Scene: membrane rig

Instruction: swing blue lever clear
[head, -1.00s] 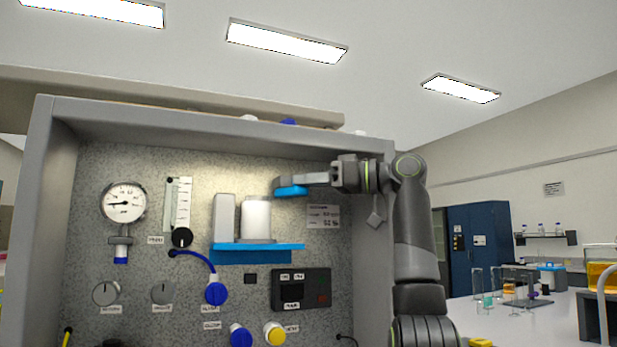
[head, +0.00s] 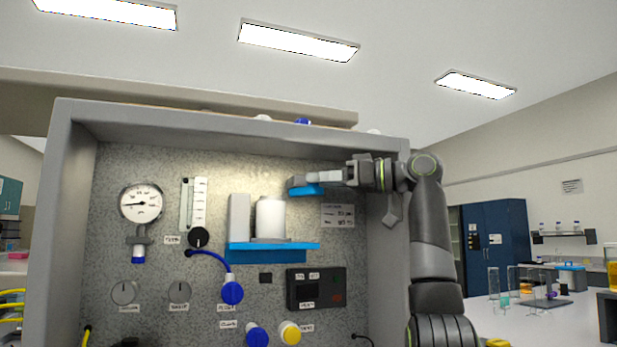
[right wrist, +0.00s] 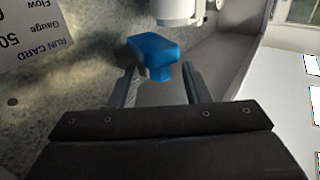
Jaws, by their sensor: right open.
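The blue lever (head: 308,191) shows in the head view as a small blue piece at the upper right of the rig's panel. In the right wrist view the blue lever (right wrist: 152,52) is a block with a narrow neck facing me. My right gripper (head: 320,178) reaches in from the right, with its tips at the lever. In the right wrist view my right gripper (right wrist: 160,78) is open, its fingers apart on either side of the neck. I cannot tell whether a finger touches it. My left gripper is not in view.
A blue shelf (head: 268,254) below left of the lever carries a white cylinder (head: 270,218) and a pale block (head: 239,217). The grey frame (head: 392,270) closes the panel on the right. A gauge (head: 141,203) and several knobs sit further left and lower.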

